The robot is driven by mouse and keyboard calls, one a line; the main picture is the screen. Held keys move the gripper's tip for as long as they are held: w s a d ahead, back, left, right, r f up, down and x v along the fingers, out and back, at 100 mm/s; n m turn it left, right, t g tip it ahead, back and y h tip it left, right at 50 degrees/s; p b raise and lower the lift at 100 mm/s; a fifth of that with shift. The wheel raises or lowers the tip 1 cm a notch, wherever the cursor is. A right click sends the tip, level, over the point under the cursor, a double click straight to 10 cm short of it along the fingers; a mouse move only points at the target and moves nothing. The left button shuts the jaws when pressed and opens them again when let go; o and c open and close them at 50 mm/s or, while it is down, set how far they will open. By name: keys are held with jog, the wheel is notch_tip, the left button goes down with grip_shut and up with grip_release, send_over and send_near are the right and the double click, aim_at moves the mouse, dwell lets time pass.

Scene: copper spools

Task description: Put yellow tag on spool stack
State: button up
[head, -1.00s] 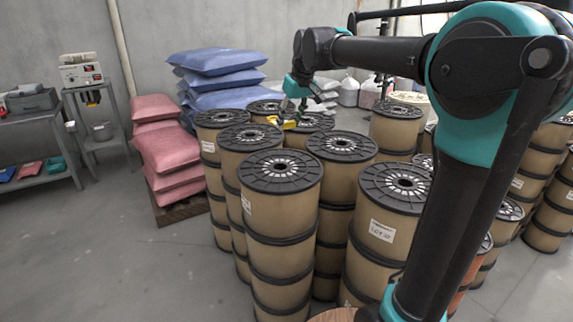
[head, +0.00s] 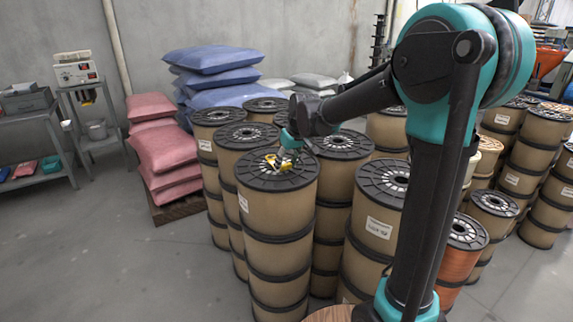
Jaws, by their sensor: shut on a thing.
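A yellow tag (head: 275,161) is held in my gripper (head: 282,157), over the black top flange of the front spool stack (head: 277,205). My gripper is shut on the tag and points down toward the flange. I cannot tell whether the tag touches the flange. The front stack is several tan spools high, with black flanges between them and a white label on its side. The gripper and tag hide part of the flange's middle.
More tan spool stacks stand close behind and beside it, including one with a white label (head: 379,228) at the right. Pink sacks (head: 163,147) lie on a pallet at the left, with blue sacks (head: 215,60) behind. Open grey floor (head: 130,260) lies front left.

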jog(key=shift+f, duration=0.15)
jog(key=o, duration=0.9)
jog(key=shift+o, duration=0.2)
jog(key=v, duration=1.2)
jog(key=s+d+f+m+h, duration=0.1)
jog(key=s+d+f+m, duration=0.2)
jog(key=s+d+f, duration=0.6)
jog(key=s+d+f+m+h, duration=0.1)
jog(key=s+d+f+m, duration=0.2)
jog(key=s+d+f, duration=0.6)
jog(key=s+f, duration=0.5)
jog(key=f, duration=0.1)
jog(key=shift+s+d+f+m+h, duration=0.15)
jog(key=shift+d+f+m+h, duration=0.15)
jog(key=shift+f+m, duration=0.1)
